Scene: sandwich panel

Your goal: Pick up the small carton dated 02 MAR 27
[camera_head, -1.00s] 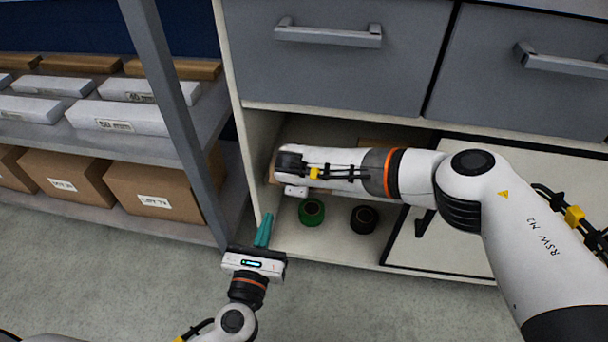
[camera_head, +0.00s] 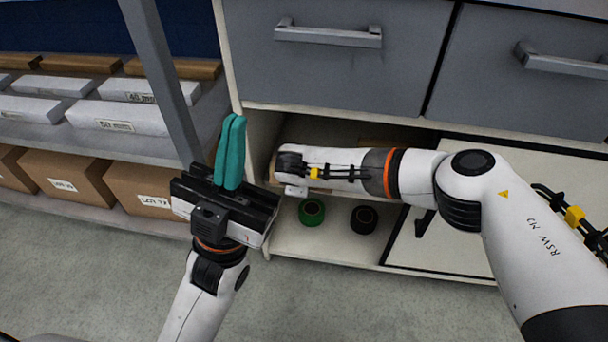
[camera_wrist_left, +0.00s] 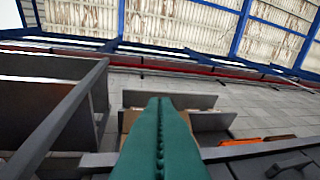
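No carton with a readable date 02 MAR 27 shows. In the head view a brown edge (camera_head: 274,168) shows beside my right gripper (camera_head: 290,172) at the open cabinet compartment, and another brown surface (camera_head: 375,143) lies behind my right arm; I cannot tell whether these are cartons. The right gripper's fingers are hidden. My left gripper (camera_head: 232,152) stands upright in front of the cabinet's left side, its teal fingers together and nothing between them. In the left wrist view the same fingers (camera_wrist_left: 160,140) meet along a seam.
A green roll (camera_head: 312,212) and a black roll (camera_head: 364,219) stand on the compartment floor. Grey drawers (camera_head: 335,70) are above. A shelf rack at left holds white boxes (camera_head: 118,118) and brown boxes (camera_head: 62,178); its grey post (camera_head: 165,85) stands near my left gripper. Floor in front is clear.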

